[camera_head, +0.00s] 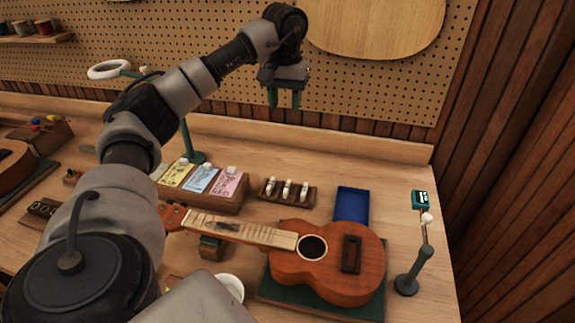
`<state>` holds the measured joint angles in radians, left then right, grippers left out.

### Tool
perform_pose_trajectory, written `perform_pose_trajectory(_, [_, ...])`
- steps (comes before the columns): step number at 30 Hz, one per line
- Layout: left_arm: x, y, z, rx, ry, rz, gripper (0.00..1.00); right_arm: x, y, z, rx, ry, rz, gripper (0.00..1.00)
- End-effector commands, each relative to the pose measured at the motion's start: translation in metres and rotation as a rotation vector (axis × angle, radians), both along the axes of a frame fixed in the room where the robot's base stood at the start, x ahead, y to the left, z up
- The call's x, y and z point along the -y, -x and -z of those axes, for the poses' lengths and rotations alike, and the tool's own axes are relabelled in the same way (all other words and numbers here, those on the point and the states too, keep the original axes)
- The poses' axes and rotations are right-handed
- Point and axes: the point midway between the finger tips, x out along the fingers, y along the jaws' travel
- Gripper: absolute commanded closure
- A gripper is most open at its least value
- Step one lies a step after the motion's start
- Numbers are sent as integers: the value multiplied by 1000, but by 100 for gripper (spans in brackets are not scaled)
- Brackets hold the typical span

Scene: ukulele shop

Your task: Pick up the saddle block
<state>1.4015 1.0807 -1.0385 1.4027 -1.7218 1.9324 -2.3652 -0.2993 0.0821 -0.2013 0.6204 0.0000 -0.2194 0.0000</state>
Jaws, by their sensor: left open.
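A small dark wooden block (287,192) holding several white upright pieces sits on the bench, right of the card stand; it looks like the saddle block. My left gripper (284,98) hangs in the air in front of the pegboard, above and behind the block in the picture. Its two green fingers point down, open, with nothing between them. It is well apart from the block. My right gripper is out of view.
A ukulele (335,273) lies on a green mat (318,303) in front of the block. A blue tray (352,204) is to the block's right. A card stand (205,197) is to its left. A tuner on a stand (407,283) is at the right. Bench is clear behind the block.

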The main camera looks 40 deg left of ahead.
Motion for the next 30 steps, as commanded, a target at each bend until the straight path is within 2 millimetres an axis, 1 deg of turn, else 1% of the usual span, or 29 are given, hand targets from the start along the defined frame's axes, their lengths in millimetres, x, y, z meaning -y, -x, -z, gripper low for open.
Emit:
perform_pose_trajectory(1, [0,0,15,0,0,0,57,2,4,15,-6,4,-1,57])
perform_pose_trajectory(5, [0,0,38,-1,0,0,57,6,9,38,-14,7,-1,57])
perform_pose_trajectory(8, [0,0,61,-1,0,0,57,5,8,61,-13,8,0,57])
perform_pose_trajectory(12, [0,0,102,0,0,0,57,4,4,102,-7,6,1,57])
perform_pose_trajectory(16, [0,0,130,0,0,0,57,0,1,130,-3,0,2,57])
perform_pose_trajectory(18, [0,0,140,0,0,0,57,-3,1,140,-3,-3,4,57])
perform_pose_trajectory(21, [0,0,149,0,1,0,57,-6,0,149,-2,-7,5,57])
perform_pose_trajectory(26, [0,0,160,-1,0,0,57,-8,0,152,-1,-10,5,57])
perform_pose_trajectory(30, [0,1,182,-4,-1,-1,57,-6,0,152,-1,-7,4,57])
